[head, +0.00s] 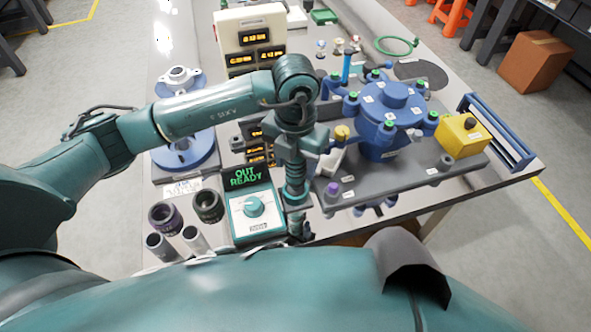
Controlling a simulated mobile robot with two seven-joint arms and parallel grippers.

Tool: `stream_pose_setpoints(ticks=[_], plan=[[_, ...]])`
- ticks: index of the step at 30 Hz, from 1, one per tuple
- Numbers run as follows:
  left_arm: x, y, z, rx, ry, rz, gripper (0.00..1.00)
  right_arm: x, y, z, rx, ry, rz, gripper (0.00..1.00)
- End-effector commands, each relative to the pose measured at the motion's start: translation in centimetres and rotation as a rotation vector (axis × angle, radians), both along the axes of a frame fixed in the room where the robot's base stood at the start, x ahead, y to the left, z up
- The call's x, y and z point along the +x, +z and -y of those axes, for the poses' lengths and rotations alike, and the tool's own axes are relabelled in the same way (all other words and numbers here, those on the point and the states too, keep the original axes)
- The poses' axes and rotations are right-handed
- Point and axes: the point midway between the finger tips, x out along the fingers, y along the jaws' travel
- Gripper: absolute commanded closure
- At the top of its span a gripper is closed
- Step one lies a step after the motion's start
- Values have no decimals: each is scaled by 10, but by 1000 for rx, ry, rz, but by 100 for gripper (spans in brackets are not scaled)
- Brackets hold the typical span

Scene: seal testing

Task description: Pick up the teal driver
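My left arm reaches in from the left and its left gripper (296,168) points down over the front of the bench, just right of the teal control box. An upright teal and grey tool, which looks like the teal driver (296,200), stands directly below the gripper and in line with it. The gripper's fingers overlap the tool's upper part, and I cannot tell whether they are closed on it. The lower end of the tool is near the bench's front edge and partly hidden. My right gripper is not in view.
A teal control box (252,212) with a knob and an "OUT READY" display stands left of the tool. Dark sockets (166,216) and metal tubes are further left. A grey plate (425,172) with a blue vessel (388,125) and yellow box (462,137) lies right.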

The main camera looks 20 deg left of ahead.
Motion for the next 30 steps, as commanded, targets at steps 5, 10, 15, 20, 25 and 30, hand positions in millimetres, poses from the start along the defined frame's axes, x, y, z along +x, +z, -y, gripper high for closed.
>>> stream_pose_setpoints(ticks=[5,10,15,20,25,30], plan=[[0,0,0,0,0,0,65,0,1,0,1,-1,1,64],[0,0,0,-1,0,0,79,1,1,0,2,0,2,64],[1,2,1,-2,0,3,92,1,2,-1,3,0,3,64],[1,2,0,-2,0,3,92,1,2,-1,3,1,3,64],[1,12,1,-4,-1,6,92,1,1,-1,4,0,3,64],[2,43,1,-4,-1,8,92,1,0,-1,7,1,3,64]])
